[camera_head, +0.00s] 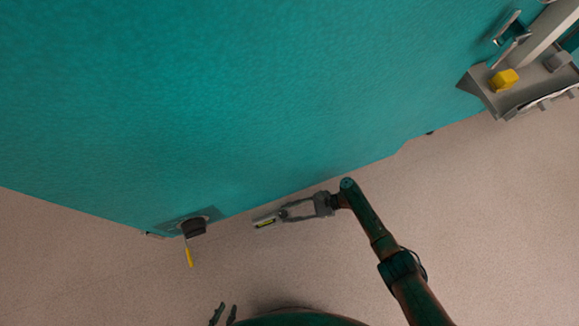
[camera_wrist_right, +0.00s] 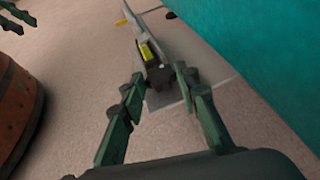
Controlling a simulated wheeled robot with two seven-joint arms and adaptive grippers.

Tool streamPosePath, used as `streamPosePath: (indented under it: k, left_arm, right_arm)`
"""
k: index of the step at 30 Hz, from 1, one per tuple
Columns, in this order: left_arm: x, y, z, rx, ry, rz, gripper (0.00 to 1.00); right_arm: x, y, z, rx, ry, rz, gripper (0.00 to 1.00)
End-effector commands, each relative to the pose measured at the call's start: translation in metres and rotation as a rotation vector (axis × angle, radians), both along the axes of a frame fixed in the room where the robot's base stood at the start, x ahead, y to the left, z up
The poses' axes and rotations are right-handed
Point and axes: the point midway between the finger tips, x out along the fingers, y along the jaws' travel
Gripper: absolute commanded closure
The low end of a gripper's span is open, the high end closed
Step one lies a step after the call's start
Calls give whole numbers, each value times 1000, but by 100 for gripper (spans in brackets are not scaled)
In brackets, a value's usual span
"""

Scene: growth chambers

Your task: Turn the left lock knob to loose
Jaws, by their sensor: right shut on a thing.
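A dark round knob (camera_head: 194,227) with a thin yellow pointer (camera_head: 189,257) sits on a grey plate (camera_head: 212,213) at the lower edge of the teal chamber wall. My right gripper (camera_head: 280,215) is to the right of this knob and apart from it. It is shut on a grey elongated piece (camera_head: 265,222) with a yellow-green strip. In the right wrist view this piece (camera_wrist_right: 136,25) runs up from a dark block (camera_wrist_right: 160,77) between the fingertips (camera_wrist_right: 157,84). I cannot tell whether it is fixed to anything. My left gripper (camera_head: 224,313) is open and empty at the bottom edge.
The teal chamber wall (camera_head: 240,100) fills most of the head view. A grey bracket (camera_head: 520,88) with a yellow block (camera_head: 503,80) stands out at the upper right. Bare speckled floor (camera_head: 100,280) lies along the wall's lower edge.

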Motion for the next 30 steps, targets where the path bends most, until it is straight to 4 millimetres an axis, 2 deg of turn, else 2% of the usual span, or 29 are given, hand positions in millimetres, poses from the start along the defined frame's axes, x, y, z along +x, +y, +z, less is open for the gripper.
streamPosePath:
  k: [10,11,18,26,30]
  left_arm:
    - [0,0,-1,0,1,0,77]
    - [0,0,0,-1,1,0,77]
    - [0,0,0,-1,1,0,77]
    - [0,-1,0,-2,1,-2,77]
    - [0,-1,0,-2,1,-2,77]
  right_arm:
    - [-1,0,-1,-2,1,2,95]
    - [-1,0,-2,-2,1,2,70]
    - [0,0,-1,-1,0,1,53]
    - [0,-1,-1,-1,0,1,53]
    - [1,-10,3,-1,-1,0,53]
